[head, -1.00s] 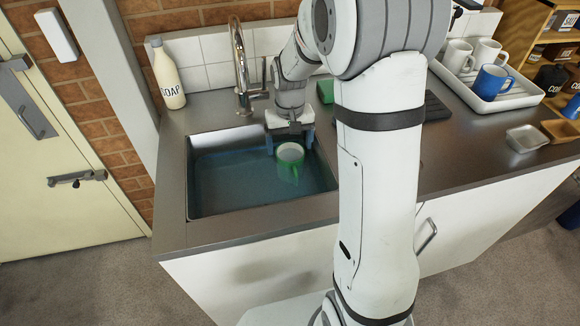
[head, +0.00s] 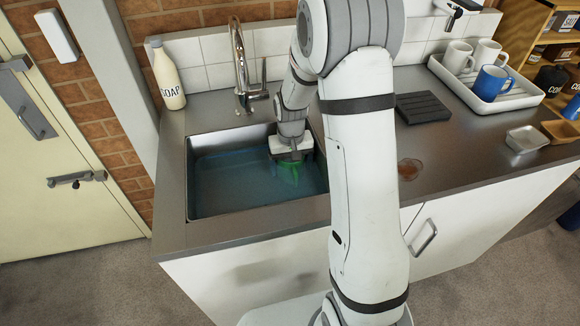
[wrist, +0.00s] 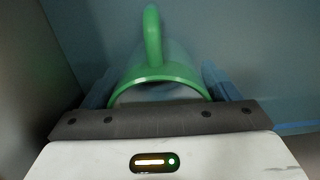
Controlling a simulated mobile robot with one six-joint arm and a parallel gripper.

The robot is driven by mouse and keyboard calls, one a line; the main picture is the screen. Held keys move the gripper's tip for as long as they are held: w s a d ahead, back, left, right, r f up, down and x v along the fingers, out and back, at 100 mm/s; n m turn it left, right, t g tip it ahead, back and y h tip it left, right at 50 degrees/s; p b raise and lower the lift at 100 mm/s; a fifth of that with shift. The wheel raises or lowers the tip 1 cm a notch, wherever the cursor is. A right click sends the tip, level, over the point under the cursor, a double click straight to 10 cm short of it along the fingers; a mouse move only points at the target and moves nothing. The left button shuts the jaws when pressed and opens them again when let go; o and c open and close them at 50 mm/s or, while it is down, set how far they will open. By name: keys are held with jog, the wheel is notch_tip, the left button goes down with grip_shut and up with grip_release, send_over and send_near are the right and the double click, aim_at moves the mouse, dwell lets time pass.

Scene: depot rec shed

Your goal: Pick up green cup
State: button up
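The green cup (head: 289,172) stands in the water of the sink, mostly covered by my gripper in the head view. In the wrist view the cup (wrist: 160,73) shows its green rim, pale inside and handle, which points away from the gripper. My gripper (head: 291,158) is low in the sink, right over the cup. In the wrist view its fingers (wrist: 160,88) are spread, one on each side of the cup. The fingers look close to the cup wall; I cannot see clear contact.
The sink (head: 222,214) has walls close around my gripper. A tap (head: 240,70) and a soap bottle (head: 167,78) stand behind it. At right are a black ribbed mat (head: 422,107), a brown stain (head: 409,168) and a white tray (head: 520,96) with white mugs and a blue mug (head: 491,83).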

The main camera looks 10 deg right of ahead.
jog(key=c, duration=0.9)
jog(key=shift+r, duration=0.1)
